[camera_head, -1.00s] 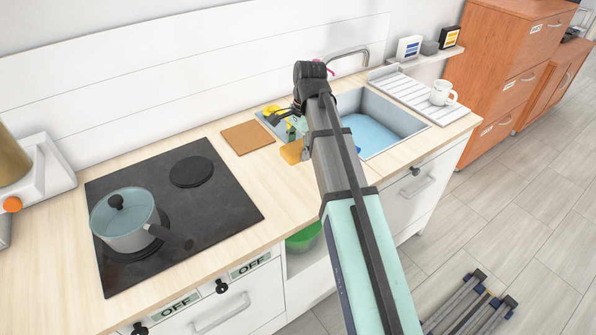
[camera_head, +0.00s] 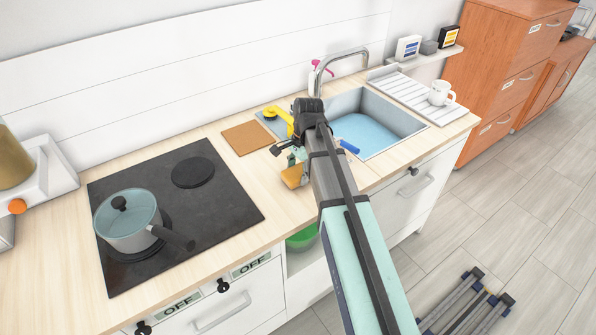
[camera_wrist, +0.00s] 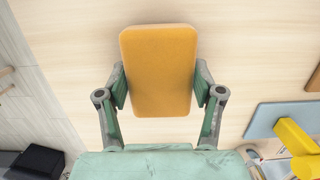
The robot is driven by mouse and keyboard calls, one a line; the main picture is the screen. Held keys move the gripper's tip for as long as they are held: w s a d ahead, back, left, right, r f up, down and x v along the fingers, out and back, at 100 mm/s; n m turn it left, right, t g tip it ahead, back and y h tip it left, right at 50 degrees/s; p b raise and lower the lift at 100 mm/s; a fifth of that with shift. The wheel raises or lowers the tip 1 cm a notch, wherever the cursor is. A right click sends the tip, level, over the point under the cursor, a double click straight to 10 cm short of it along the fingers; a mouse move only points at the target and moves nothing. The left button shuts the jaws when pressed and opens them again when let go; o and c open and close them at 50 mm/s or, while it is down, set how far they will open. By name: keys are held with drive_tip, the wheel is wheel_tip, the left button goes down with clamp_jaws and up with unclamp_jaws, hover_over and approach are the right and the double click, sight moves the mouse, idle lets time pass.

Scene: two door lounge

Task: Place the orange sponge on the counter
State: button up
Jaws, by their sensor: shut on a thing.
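The orange sponge (camera_wrist: 158,60) is held upright in the picture between the two fingers of my gripper (camera_wrist: 160,88) in the wrist view. The fingers press on its left and right sides. In the head view the sponge (camera_head: 293,176) shows below my gripper (camera_head: 290,161), over the front part of the light wood counter (camera_head: 224,194), between the hob and the sink. I cannot tell whether its underside touches the counter.
The black hob (camera_head: 216,210) with a lidded pot (camera_head: 128,220) is to the left. A brown board (camera_head: 247,138) and a yellow object (camera_head: 279,116) lie behind. The sink (camera_head: 372,137) is to the right. Bare counter surrounds the sponge.

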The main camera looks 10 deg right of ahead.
drive_tip(key=o, duration=0.9)
drive_tip(key=shift+f, duration=0.1)
drive_tip(key=shift+o, duration=0.2)
wheel_tip(320, 180, up, 12)
drive_tip(key=d+b, duration=0.1)
drive_tip(key=b, duration=0.1)
drive_tip(key=shift+w+d, duration=0.3)
drive_tip(key=shift+d, duration=0.05)
